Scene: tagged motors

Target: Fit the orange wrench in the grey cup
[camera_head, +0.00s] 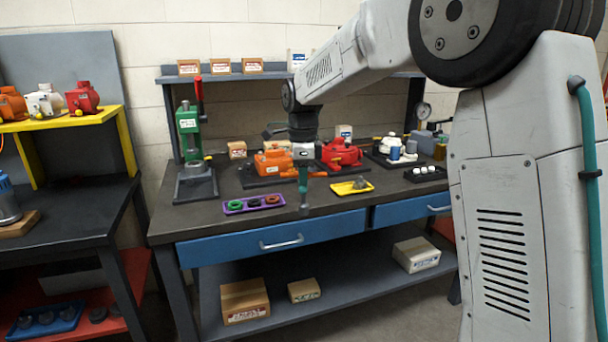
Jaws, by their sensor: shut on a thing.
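My gripper (303,164) points down above the front part of the middle bench. It is shut on what looks like the orange wrench (319,174), a T-shaped tool with an orange crossbar. Its upright teal shaft (303,182) ends in a grey tip (305,209) near the bench's front edge. I cannot tell whether the tip touches the bench. The grey cup is not clear at this size. A small grey piece (361,183) sits in the yellow tray to the right of the wrench, but I cannot tell whether it is the cup.
A purple tray (229,210) with ring-shaped parts lies left of the wrench. Behind stand an orange motor (270,161) and a red motor (344,152). A green press (188,122) stands at the left. Bare bench top (210,198) shows between the press and purple tray.

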